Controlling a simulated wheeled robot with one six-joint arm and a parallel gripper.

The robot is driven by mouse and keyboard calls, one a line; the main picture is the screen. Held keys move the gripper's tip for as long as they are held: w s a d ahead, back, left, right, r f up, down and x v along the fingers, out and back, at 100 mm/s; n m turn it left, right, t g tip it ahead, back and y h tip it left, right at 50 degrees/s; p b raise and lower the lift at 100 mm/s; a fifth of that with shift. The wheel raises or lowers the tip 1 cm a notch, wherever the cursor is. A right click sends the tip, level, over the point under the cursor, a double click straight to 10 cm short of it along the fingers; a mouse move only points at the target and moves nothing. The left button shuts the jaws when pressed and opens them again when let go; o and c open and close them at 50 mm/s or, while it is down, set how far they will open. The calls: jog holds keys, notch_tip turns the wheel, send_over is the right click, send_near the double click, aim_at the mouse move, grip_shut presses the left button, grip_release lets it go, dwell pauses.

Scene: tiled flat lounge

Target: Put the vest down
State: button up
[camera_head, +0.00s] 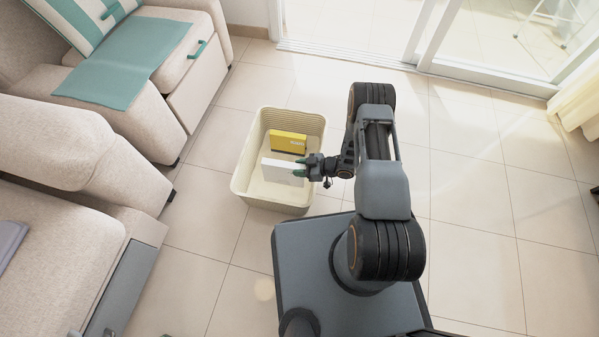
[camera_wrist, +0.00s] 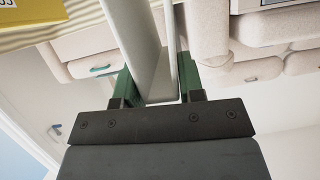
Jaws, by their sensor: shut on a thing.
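My gripper (camera_head: 303,167) is shut on a white, flat, box-like thing (camera_head: 281,172) over the cream basket (camera_head: 240,180). In the wrist view, the white thing (camera_wrist: 148,55) stands between the green fingers of my gripper (camera_wrist: 158,82). It looks stiff and slab-shaped, and I cannot tell that it is a vest. It is upright and inside the basket's rim in the head view. I cannot tell whether it touches the basket floor. No thing that is clearly a vest shows.
A yellow box (camera_head: 288,141) stands in the basket behind the white thing. Beige sofas (camera_head: 60,150) fill the left, with a teal cloth (camera_head: 125,65) and a folded grey-purple cloth (camera_head: 9,240). Tiled floor (camera_head: 480,210) is clear at right.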

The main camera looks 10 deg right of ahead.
jog(key=shift+w+f, duration=0.2)
jog(key=shift+f, duration=0.05)
jog(key=f+b, duration=0.1)
jog(key=f, duration=0.2)
jog(key=shift+w+f+b, duration=0.2)
jog(key=shift+b, duration=0.2)
jog(key=shift+f+b, duration=0.65)
jog(key=o, duration=1)
jog(key=shift+o, duration=0.2)
jog(key=shift+r, duration=0.1)
